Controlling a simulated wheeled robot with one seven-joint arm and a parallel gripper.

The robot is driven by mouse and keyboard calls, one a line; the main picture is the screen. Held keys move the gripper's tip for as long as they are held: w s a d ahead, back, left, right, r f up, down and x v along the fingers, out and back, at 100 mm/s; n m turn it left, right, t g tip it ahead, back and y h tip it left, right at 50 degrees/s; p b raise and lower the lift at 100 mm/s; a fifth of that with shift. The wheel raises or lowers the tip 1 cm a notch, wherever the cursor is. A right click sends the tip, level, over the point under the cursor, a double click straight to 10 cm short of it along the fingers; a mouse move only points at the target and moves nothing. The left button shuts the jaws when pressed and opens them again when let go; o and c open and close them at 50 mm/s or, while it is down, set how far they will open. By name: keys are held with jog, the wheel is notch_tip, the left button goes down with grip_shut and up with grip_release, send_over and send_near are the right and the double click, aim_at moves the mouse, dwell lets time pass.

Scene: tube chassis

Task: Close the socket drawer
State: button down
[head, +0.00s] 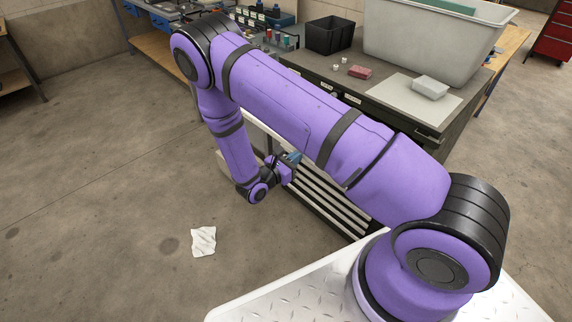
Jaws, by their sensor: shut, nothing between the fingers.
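The drawer cabinet (325,207) stands under the dark bench, with several horizontal drawer fronts showing. A pale drawer (223,161) sticks out to the left from its upper part. My arm hides much of this drawer, including its contents, and I cannot read a label that marks it as the socket drawer. My gripper (294,157) is small in the picture, at the end of my bent purple arm, close to the cabinet front and the drawer. It is shut and holds nothing. I cannot tell whether it touches the drawer.
On the bench top (425,112) are a black bin (329,36), a large grey tub (425,50), a red block (360,72) and a light grey box (430,87). A white cloth (203,241) lies on the concrete floor. The floor at left is clear.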

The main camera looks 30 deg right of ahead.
jog(key=x, duration=2.8)
jog(key=shift+d+f, duration=0.1)
jog(key=shift+d, duration=0.2)
jog(key=shift+w+d, duration=0.1)
jog(key=shift+d, duration=0.2)
